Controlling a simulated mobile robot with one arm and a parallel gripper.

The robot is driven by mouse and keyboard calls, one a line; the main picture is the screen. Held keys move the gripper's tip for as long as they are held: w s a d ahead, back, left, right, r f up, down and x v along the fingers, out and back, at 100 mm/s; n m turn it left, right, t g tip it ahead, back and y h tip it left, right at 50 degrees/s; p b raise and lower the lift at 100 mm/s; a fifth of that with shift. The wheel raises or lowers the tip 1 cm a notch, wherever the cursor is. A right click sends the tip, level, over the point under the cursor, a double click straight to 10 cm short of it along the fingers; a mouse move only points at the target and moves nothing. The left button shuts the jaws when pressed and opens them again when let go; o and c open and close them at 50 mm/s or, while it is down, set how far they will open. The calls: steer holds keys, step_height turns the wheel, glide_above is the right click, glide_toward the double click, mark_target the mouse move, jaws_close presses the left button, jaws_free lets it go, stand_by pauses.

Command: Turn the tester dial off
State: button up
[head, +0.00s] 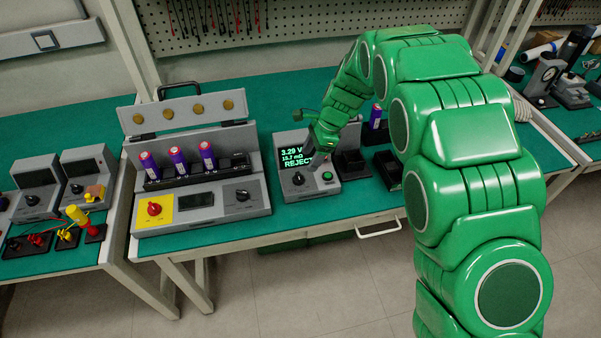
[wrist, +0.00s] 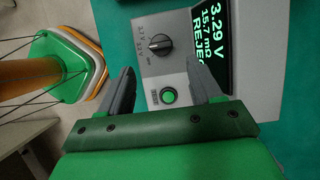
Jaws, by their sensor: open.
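The tester (head: 333,188) is a grey box on the green bench mat, with a lit display (head: 296,158) reading 3.29 V, 15.7 mΩ and REJECT. Its black dial (head: 298,179) sits on the front panel, left of a round green button (head: 327,176). In the wrist view the dial (wrist: 159,44) has a white pointer line, with small markings beside it; the green button (wrist: 168,96) is nearer. My gripper (wrist: 160,82) is open and empty above the panel, its fingers on either side of the button and short of the dial. In the head view my gripper (head: 318,158) partly covers the tester.
A grey case (head: 255,160) stands left of the tester, with purple cells (head: 178,160), a red knob (head: 154,208) on yellow and another black dial (head: 242,195). Black holders (head: 352,163) with a purple cell stand right of the tester. Instruments (head: 82,170) fill the left bench.

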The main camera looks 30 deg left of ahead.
mark_target(299, 175)
steer(key=shift+x, duration=4.05)
steer(key=shift+a, duration=0.1)
steer(key=c, duration=1)
steer(key=shift+c, duration=0.2)
